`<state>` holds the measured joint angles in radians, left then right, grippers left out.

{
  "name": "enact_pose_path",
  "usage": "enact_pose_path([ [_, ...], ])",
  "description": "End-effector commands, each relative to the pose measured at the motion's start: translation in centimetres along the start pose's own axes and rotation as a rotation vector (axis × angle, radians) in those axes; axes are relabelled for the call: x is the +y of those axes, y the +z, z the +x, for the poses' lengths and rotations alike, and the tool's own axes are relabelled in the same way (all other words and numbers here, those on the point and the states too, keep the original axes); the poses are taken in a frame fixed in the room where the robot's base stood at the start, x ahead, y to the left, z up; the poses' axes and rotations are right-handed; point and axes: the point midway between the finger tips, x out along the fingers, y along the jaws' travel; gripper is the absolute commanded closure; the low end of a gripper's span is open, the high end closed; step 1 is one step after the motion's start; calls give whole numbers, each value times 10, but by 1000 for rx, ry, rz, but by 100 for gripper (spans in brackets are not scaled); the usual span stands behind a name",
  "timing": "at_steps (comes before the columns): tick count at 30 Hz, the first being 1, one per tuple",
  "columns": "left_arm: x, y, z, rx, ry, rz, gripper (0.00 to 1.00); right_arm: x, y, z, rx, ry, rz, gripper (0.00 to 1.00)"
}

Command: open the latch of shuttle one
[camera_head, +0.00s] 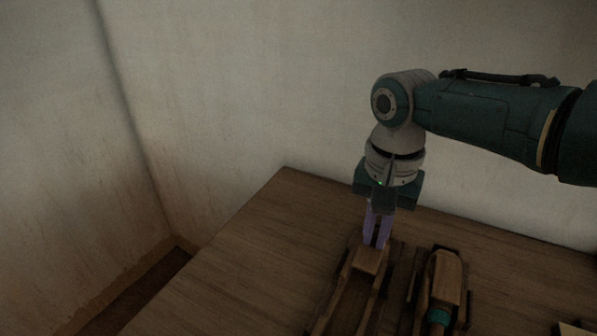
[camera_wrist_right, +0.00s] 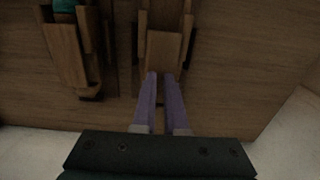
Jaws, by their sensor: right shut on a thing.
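A wooden shuttle (camera_head: 327,317) with long side rails and an empty-looking middle lies on the table below my right gripper. A small wooden block at its far end, which looks like the latch (camera_head: 369,260), is at the fingertips; it also shows in the right wrist view (camera_wrist_right: 164,50). My right gripper (camera_head: 374,244) points down with its purple fingers close together, shut on this block. The fingers (camera_wrist_right: 161,75) hide part of the block's edge. My left gripper is not in view.
A second wooden shuttle (camera_head: 444,273) with teal thread (camera_head: 438,316) lies just to the right. The wooden table (camera_head: 262,255) is bare to the left. Pale walls (camera_head: 250,80) stand behind it. Another wooden piece (camera_head: 575,329) shows at the lower right edge.

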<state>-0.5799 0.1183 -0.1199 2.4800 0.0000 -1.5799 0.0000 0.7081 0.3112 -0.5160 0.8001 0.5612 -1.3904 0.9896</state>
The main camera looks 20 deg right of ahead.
Motion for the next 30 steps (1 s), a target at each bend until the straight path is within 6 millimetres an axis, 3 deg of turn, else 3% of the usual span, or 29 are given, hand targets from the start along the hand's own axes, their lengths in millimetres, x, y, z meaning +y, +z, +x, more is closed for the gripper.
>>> enact_pose_path([
  [14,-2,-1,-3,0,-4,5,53,0,0,-1,-1,0,-62,100],
  [30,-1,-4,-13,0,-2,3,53,0,0,-1,0,0,-505,100],
])
